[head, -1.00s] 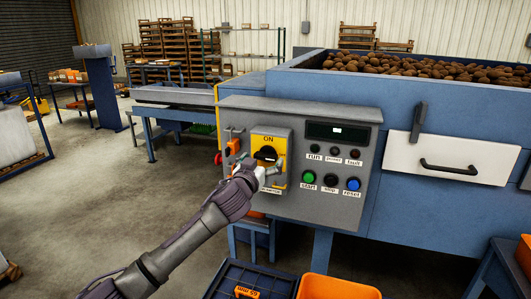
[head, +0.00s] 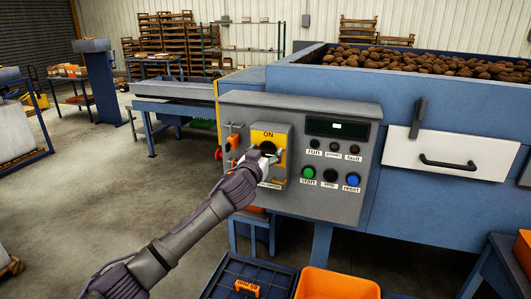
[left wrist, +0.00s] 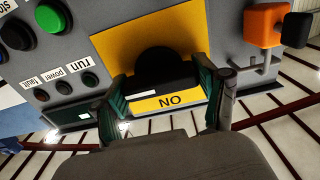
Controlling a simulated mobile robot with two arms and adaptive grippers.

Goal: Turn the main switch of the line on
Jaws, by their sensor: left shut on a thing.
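The main switch is a black rotary knob (left wrist: 158,62) on a yellow plate (head: 284,139) marked ON, on the grey control panel (head: 345,204). My left gripper (head: 268,154) reaches the knob from the front and covers much of it in the head view. In the left wrist view, which shows the panel upside down, the two fingers of my left gripper (left wrist: 160,84) stand on either side of the knob's black handle, shut on it. The handle lies across between them, beside the ON lettering. My right gripper is not in view.
Green start (head: 308,173), black stop (head: 331,176) and blue reset (head: 353,180) buttons sit right of the switch, below small lamps and a dark display (head: 338,128). An orange-and-black part (left wrist: 272,27) sticks out beside the switch. An orange crate (head: 338,284) stands below.

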